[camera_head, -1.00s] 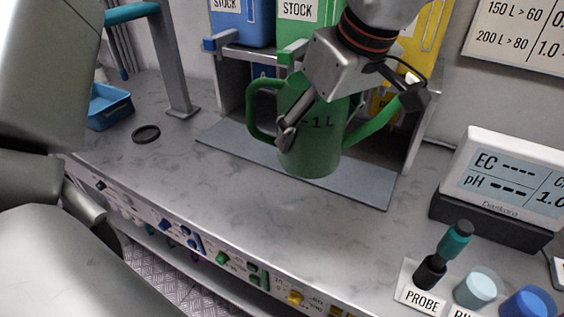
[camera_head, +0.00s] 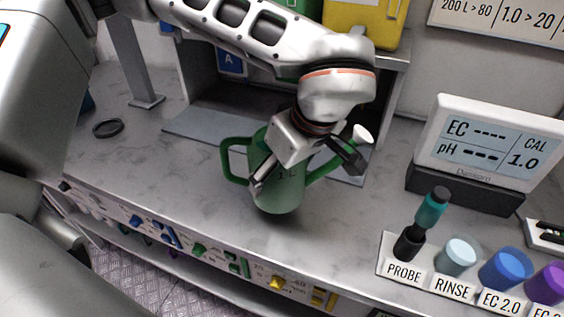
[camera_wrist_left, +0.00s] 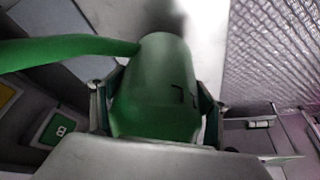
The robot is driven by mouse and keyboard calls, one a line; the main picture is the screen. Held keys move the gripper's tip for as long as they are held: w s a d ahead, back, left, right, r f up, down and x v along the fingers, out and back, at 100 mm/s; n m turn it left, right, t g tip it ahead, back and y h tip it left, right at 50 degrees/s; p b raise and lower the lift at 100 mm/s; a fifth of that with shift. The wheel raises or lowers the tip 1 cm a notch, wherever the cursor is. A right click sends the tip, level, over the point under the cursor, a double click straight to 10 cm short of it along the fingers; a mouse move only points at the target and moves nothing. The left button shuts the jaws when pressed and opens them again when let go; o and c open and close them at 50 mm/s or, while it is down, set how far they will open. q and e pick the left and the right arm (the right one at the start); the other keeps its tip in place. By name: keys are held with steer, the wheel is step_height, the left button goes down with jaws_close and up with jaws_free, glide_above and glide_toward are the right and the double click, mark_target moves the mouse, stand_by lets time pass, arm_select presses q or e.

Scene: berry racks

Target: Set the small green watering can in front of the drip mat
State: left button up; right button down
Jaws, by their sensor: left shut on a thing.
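The small green watering can (camera_head: 277,192) is upright over the counter strip in front of the grey drip mat (camera_head: 195,125). Its handle points left and its spout right. My left gripper (camera_head: 303,168) is shut on the can's body, one finger on each side; the can also shows between the fingers in the left wrist view (camera_wrist_left: 155,90). The can and gripper hide the middle of the mat. The can's base is close to the counter, but I cannot tell whether it touches. My right gripper is not in view.
The grey shelf rack stands behind the mat. A meter (camera_head: 490,145) and a row holding the probe (camera_head: 430,210), rinse cup (camera_head: 457,255) and coloured cups are at right. The counter's front edge is close to the can.

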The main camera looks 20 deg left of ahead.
arm_select(q)
steer(key=shift+f+b, duration=0.3)
steer(key=shift+f, duration=1.7)
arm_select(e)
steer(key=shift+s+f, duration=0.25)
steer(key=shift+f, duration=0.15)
arm_select(q)
steer(key=shift+f, duration=0.1)
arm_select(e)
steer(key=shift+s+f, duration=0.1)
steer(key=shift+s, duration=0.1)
arm_select(q)
steer(key=o, duration=2.1)
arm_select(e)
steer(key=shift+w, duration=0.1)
